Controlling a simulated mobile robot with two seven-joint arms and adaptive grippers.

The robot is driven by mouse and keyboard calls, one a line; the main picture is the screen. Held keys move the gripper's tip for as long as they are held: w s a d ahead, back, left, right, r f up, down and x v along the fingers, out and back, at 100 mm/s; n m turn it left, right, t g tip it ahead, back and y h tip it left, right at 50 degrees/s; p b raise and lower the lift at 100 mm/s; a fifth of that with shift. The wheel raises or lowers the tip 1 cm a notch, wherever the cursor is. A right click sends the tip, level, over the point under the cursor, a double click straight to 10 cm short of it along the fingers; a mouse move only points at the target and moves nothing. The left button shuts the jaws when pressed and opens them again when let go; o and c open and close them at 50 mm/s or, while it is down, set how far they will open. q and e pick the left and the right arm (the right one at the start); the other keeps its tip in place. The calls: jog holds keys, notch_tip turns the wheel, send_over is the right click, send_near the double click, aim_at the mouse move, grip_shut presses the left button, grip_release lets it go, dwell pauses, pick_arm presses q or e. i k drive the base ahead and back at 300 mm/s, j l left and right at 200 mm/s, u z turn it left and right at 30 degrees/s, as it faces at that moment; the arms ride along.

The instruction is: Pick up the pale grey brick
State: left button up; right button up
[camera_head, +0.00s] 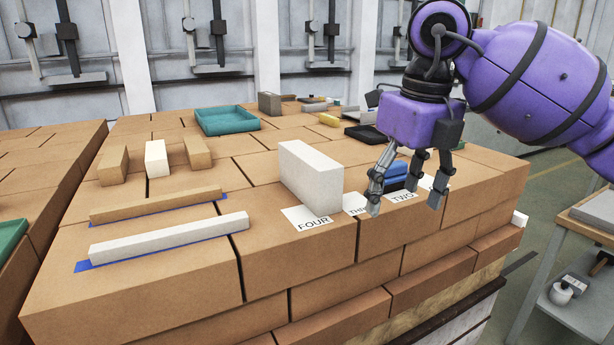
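The pale grey brick (312,178) stands upright on its long edge on top of the stacked brown boxes, behind and partly over a white card (307,220) reading FOUR. My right gripper (405,205) hangs to the right of the brick, its fingers pointing down and spread apart with nothing between them. Its nearest finger shows clear of the brick's right end. Blue bricks (395,184) show behind and between the fingers, near cards marked TWO (402,197) and THREE, which is partly hidden. My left gripper is not in view.
A long pale bar (170,238) and a long brown bar (156,205) lie on blue strips at left. Two brown blocks flank a small white block (157,158). A teal tray (227,119) and a black tray (366,134) sit farther back. Bare box top lies left of the brick.

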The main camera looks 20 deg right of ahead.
aim_at(317, 179)
jog(key=i+j, duration=0.1)
jog(key=i, duration=0.85)
